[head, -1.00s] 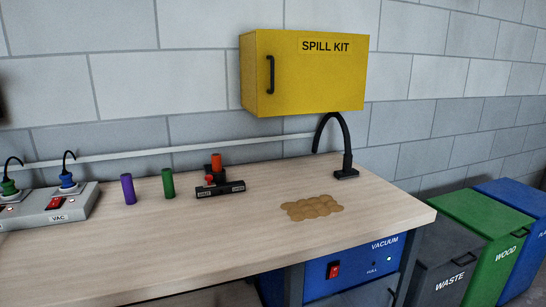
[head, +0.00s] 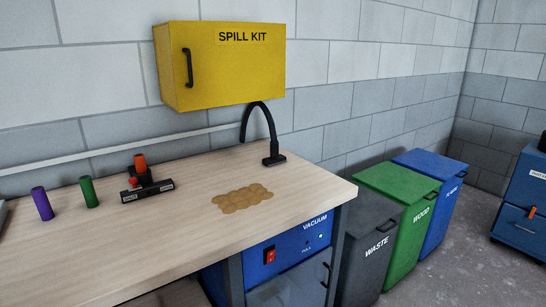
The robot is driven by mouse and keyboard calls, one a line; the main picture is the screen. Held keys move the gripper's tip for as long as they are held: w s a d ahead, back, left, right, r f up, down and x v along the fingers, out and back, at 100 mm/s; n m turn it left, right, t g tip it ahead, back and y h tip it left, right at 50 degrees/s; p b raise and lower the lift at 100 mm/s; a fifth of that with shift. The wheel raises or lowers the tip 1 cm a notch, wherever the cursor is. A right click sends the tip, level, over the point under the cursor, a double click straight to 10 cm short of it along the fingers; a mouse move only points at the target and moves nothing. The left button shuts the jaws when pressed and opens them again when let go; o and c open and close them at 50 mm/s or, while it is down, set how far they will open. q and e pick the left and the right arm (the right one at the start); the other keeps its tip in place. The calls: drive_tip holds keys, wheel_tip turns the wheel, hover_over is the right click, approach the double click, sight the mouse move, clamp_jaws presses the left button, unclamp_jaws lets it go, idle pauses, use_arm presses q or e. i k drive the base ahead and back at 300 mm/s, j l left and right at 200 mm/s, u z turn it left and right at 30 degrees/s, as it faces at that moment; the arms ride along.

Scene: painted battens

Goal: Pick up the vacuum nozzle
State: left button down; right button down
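The vacuum nozzle (head: 274,157) is black and stands on the back right of the wooden bench, with its flat foot on the top. A black curved hose (head: 264,112) rises from it and arches to the left, below the yellow cabinet. The blue vacuum unit (head: 290,251), labelled VACUUM, sits under the bench with a red switch on its front. Neither of my grippers shows in the head view.
A pile of brown dust (head: 242,199) lies on the bench (head: 130,240) in front of the nozzle. A black and orange tool (head: 145,183), a green cylinder (head: 89,192) and a purple cylinder (head: 42,203) stand to the left. Bins, including WASTE (head: 368,245), stand right of the bench.

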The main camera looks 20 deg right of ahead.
sight(275, 158)
drive_tip(key=u, duration=0.35)
drive_tip(key=l+u, duration=0.3)
drive_tip(key=l, duration=0.15)
drive_tip(key=l+u, duration=0.3)
drive_tip(key=l, duration=0.15)
drive_tip(key=k+l+u, duration=0.1)
drive_tip(key=l, duration=0.35)
drive_tip(key=k+l+u, duration=0.1)
drive_tip(key=l, duration=0.4)
